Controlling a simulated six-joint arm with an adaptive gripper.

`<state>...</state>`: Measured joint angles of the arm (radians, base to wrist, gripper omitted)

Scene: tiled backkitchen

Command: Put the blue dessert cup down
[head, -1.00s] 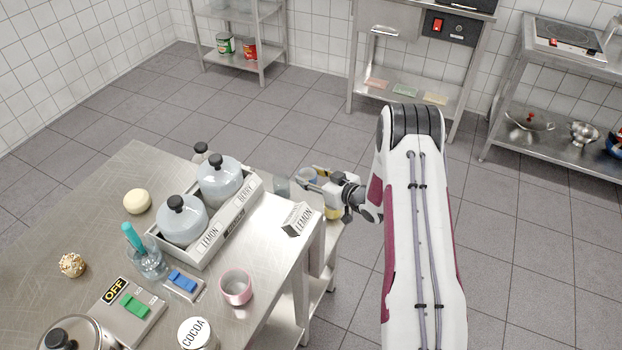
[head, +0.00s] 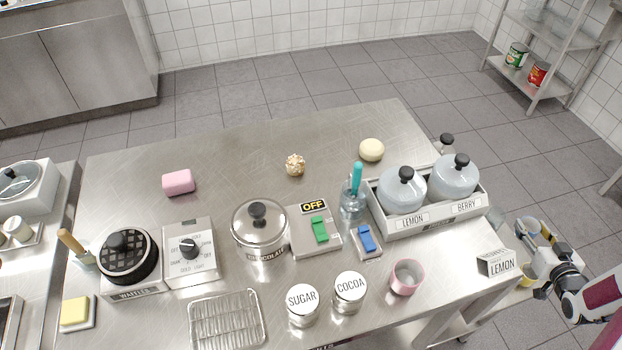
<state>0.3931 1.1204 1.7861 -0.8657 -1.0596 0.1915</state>
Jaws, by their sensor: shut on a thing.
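The blue dessert cup (head: 529,226) is small in the head view, just off the right end of the steel table (head: 255,155). My gripper (head: 546,238) is shut on it, with the fingers partly covering the cup. The cup looks roughly upright, and its full shape is hard to make out. The gripper is beside the table's right edge, to the right of the tray with the lemon and berry jars.
A pink cup (head: 406,277) stands near the front edge. The jar tray (head: 440,228) fills the right back. A yellow item (head: 527,279) is lower, beside the table. The back left is mostly clear.

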